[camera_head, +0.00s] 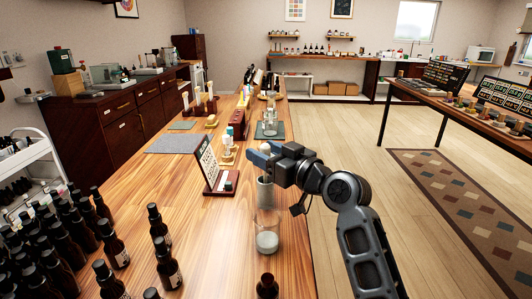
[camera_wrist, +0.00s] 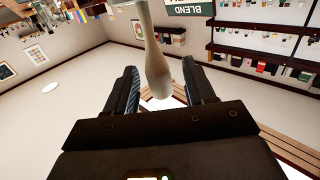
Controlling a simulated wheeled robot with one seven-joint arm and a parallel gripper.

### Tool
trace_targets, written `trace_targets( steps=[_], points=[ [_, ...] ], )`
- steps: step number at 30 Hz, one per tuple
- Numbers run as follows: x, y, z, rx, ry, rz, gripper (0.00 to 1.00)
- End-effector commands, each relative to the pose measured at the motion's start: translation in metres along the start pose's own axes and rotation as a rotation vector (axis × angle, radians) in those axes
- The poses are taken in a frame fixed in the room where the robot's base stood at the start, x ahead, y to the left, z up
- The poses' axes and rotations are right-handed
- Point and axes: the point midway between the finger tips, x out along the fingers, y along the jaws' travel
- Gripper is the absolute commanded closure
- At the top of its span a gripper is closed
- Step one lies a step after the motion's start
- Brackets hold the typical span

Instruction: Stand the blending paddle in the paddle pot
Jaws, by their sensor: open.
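My gripper (camera_head: 259,154) is open, above the near bench toward its right edge. In the wrist view, which looks upside down, a pale wooden handle, apparently the blending paddle (camera_wrist: 155,62), lies between the spread fingers (camera_wrist: 160,78), with a gap visible on both sides. Its rounded end faces my palm. Its other end runs out of the top of that view. In the head view a pale bit shows at the fingers. A grey, partly see-through cylinder (camera_head: 265,194), perhaps the paddle pot, stands directly under my gripper. I cannot tell whether the paddle is inside it.
A glass beaker (camera_head: 266,241) with whitish contents stands in front of the cylinder. A dark sign stand (camera_head: 216,173) is close on the left. Several brown bottles (camera_head: 113,243) crowd the front left. Another glass vessel (camera_head: 270,125) stands behind. The bench is bare between bottles and beaker.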

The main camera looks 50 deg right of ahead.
Motion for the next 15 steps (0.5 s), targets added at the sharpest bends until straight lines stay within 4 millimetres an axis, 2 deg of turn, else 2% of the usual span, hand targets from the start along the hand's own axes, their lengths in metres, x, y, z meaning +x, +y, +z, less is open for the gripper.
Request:
trace_targets(
  steps=[5, 8, 15],
  points=[
    [0.0, 0.0, -0.005, 0.0, 0.0, 0.0, 0.46],
    [-0.013, 0.001, 0.0, 0.0, -0.001, 0.002, 0.46],
    [-0.063, 0.0, 0.0, -0.001, -0.001, 0.002, 0.46]
  ],
)
